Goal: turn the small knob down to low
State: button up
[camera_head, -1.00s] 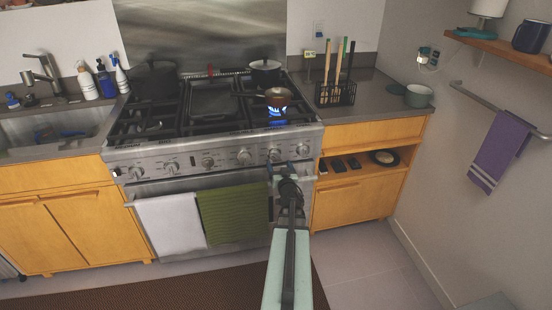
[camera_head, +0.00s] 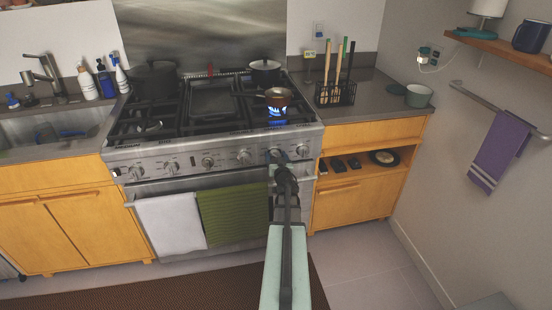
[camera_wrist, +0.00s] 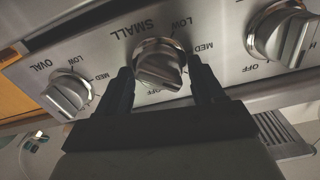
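The small knob (camera_wrist: 160,62) is a round metal stove knob under the word SMALL, upside down in the wrist view. LOW, MED and OFF are printed around it. Its grip bar is tilted, and I cannot tell which mark it points to. My gripper (camera_wrist: 159,70) is open, with one dark finger on each side of the knob. Narrow gaps seem to show between fingers and knob. In the head view my gripper (camera_head: 278,160) is at the stove's front panel and partly hides the knob. A blue flame (camera_head: 277,111) burns under a small pan (camera_head: 277,95).
The OVAL knob (camera_wrist: 67,95) and another knob (camera_wrist: 283,33) flank the small knob closely. A green towel (camera_head: 232,214) and a white towel (camera_head: 170,222) hang from the oven handle below. A pot (camera_head: 265,74) stands at the back of the stove.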

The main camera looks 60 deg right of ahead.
jog(key=c, duration=0.8)
jog(key=shift+o, duration=0.2)
jog(key=shift+w+a+n, duration=0.1)
jog(key=shift+n, duration=0.4)
jog(key=n, duration=0.3)
jog(key=shift+n, duration=0.3)
jog(key=n, duration=0.4)
jog(key=shift+w+a+n, duration=0.1)
jog(key=shift+a+n, duration=0.05)
jog(key=shift+n, duration=0.15)
jog(key=n, duration=0.4)
jog(key=shift+f, duration=0.1)
jog(key=shift+c, duration=0.2)
jog(key=n, duration=0.4)
jog(key=shift+f, duration=0.1)
jog(key=shift+n, duration=0.5)
jog(key=o, duration=1)
